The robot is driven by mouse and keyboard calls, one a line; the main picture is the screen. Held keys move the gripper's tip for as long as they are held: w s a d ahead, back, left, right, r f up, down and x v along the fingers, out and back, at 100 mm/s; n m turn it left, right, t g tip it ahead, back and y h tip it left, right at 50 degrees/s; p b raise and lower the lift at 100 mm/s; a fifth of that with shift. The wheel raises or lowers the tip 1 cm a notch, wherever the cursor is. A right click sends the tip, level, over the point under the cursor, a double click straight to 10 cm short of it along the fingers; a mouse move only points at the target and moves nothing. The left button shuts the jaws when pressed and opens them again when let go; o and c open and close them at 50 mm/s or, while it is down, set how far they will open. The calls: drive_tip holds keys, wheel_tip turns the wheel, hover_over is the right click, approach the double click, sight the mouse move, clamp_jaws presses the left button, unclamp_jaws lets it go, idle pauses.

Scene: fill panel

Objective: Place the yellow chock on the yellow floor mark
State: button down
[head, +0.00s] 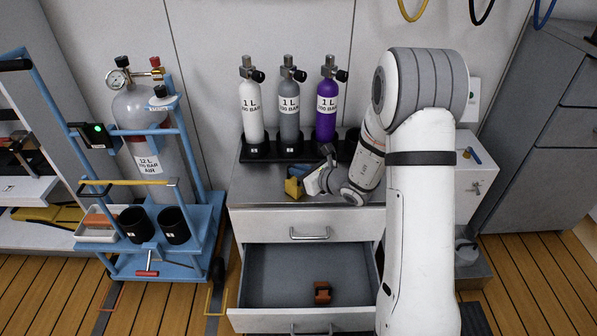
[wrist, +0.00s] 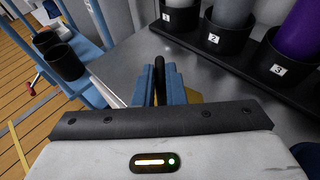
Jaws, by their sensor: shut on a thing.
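The yellow chock (head: 292,188) is at the left front of the cabinet top. My gripper (head: 301,179) is shut on it. In the wrist view the blue jaws close around a black upright part, and a yellow edge of the chock (wrist: 192,97) shows beside them; the rest is hidden behind the jaws and gripper body. I cannot tell whether the chock touches the top. The yellow floor mark (head: 208,300) shows as a thin yellow outline on the floor left of the cabinet, partly out of frame. A yellow line (wrist: 19,146) on the floor shows in the wrist view.
The cabinet's drawer (head: 280,275) is open, with an orange-brown chock (head: 322,292) in it. Three small cylinders (head: 289,105) stand in a black rack behind my gripper. A blue cart (head: 190,235) with a large cylinder stands left, close to the mark.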

drive_tip(key=c, duration=1.5)
unclamp_jaws()
drive_tip(key=shift+r, duration=0.1)
drive_tip(key=p+v, duration=0.4)
drive_tip(key=v, duration=0.7)
drive_tip(key=s+a+r+n+g, duration=0.3)
drive_tip(key=s+n+g, duration=0.1)
drive_tip(key=s+n, duration=0.35)
drive_tip(key=s+a+r+n+g, duration=0.3)
drive_tip(key=s+r+n+g, duration=0.15)
drive_tip(key=s+n, duration=0.3)
drive_tip(key=s+d+r+n+h, duration=0.2)
drive_tip(key=s+d+n+h, duration=0.7)
drive_tip(key=d+n, duration=0.1)
drive_tip(key=shift+r+n+g, duration=0.3)
drive_tip(key=shift+n+g, duration=0.05)
drive_tip(key=shift+n, duration=0.55)
drive_tip(key=shift+o, duration=0.3)
drive_tip(key=shift+s+d+r+h, duration=0.1)
drive_tip(key=shift+h, duration=0.2)
